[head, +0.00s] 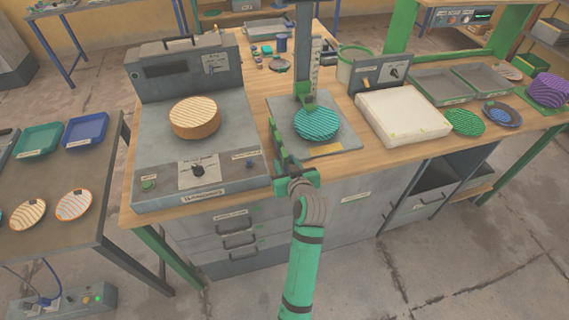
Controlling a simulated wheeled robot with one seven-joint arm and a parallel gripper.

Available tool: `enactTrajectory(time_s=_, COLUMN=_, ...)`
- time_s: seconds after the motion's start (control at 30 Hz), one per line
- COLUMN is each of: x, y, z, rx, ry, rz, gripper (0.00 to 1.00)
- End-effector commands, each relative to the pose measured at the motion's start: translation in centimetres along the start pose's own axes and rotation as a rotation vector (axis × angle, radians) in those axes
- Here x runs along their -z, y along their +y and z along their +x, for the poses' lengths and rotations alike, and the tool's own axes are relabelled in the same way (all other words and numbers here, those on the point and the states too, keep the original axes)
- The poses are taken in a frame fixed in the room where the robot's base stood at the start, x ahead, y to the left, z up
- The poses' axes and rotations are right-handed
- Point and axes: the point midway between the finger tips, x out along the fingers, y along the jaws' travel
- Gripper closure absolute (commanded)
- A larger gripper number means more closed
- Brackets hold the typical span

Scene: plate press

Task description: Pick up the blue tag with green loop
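I cannot clearly make out a blue tag with a green loop. Several small items lie at the back of the bench, including a small piece (257,54), too small to identify. My gripper (276,132) is at the front edge of the bench, between the grey press machine (146,150) and the stand base (343,131) holding a teal ribbed disc (317,123). It is seen from behind, pointing away over the bench. Its finger gap is not clear, and I see nothing held in it.
A tan ribbed disc (194,118) sits on the press machine. A white block (402,116), a green disc (465,122), a dark plate (516,121) and a purple stack (549,91) are to the right. A side table (60,185) stands left, with trays and striped plates.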

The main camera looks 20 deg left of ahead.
Motion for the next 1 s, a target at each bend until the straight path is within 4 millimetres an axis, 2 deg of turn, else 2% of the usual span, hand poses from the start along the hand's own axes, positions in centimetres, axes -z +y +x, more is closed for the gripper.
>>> enactTrajectory(time_s=0.13, x=0.02, y=-0.10, z=1.26, rx=0.002, ry=0.000, rz=0.000, gripper=0.66)
enactTrajectory(time_s=0.37, x=-0.04, y=0.12, z=1.34, rx=-0.002, ry=0.000, rz=0.001, gripper=0.66)
enactTrajectory(time_s=0.4, x=-0.04, y=0.13, z=1.33, rx=-0.002, ry=0.000, rz=0.001, gripper=0.70)
enactTrajectory(time_s=0.53, x=-0.05, y=0.24, z=1.29, rx=-0.003, ry=0.000, rz=0.002, gripper=1.00)
enactTrajectory(time_s=1.0, x=0.55, y=0.12, z=1.10, rx=-0.002, ry=0.002, rz=0.001, gripper=1.00)
